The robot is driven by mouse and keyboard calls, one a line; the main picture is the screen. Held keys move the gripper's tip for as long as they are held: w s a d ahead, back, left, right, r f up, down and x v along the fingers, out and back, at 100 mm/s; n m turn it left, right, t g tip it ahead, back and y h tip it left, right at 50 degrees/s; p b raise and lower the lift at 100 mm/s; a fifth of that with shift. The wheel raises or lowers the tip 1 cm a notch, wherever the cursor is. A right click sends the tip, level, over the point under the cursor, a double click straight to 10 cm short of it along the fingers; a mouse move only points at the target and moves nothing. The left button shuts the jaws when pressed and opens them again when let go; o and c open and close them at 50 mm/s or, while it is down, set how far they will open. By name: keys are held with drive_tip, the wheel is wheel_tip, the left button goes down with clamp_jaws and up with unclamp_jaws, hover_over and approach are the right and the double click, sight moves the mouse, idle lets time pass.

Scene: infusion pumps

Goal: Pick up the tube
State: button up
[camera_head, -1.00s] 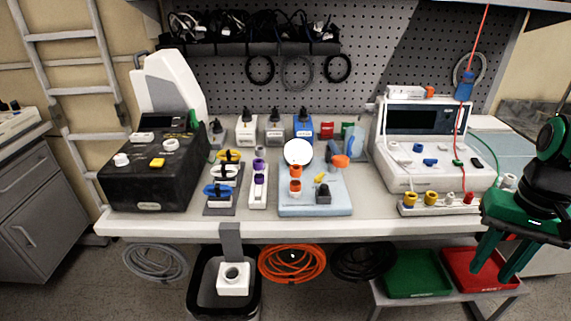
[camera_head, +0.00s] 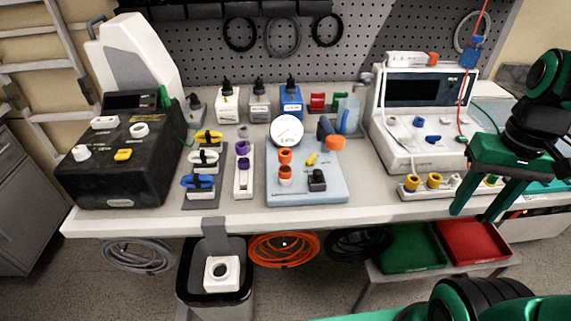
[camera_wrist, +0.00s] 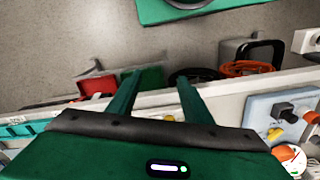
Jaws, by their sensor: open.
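Several things look like tubes, and I cannot tell which one is meant. The orange coil also shows in the wrist view (camera_wrist: 240,69). A purple-topped piece (camera_head: 242,148) stands in a narrow white holder on the bench. My gripper (camera_head: 480,212) is open and empty, at the bench's right front, well right of these things. In the wrist view its fingers (camera_wrist: 157,82) are apart with nothing between them.
A white pump (camera_head: 422,110) stands near my gripper, with a strip of yellow and white connectors (camera_head: 435,184) before it. A blue base (camera_head: 325,190) with a round gauge (camera_head: 287,131) is mid-bench. Red (camera_head: 472,241) and green trays (camera_head: 410,247) lie below. A black bin (camera_head: 213,295) stands front left.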

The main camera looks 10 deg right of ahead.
drive_tip(key=w+a+r+n, duration=0.3)
drive_tip(key=w+a+n, duration=0.2)
drive_tip(key=w+n, duration=0.25)
drive_tip(key=n, duration=1.9)
approach(284, 161)
drive_tip(key=shift+w+d+f, duration=0.4)
drive_tip(key=shift+w+d, duration=0.3)
drive_tip(key=shift+d, duration=0.15)
drive_tip(key=shift+n, duration=0.35)
drive_tip(key=f, duration=0.2)
drive_tip(key=a+f, duration=0.1)
drive_tip(key=f, duration=0.1)
drive_tip(key=shift+f, duration=0.35)
drive_tip(key=shift+a+f, duration=0.15)
drive_tip(key=shift+f, duration=1.35)
drive_tip(key=shift+a+f, duration=0.1)
drive_tip(key=shift+f, duration=1.4)
drive_tip(key=c, duration=1.1)
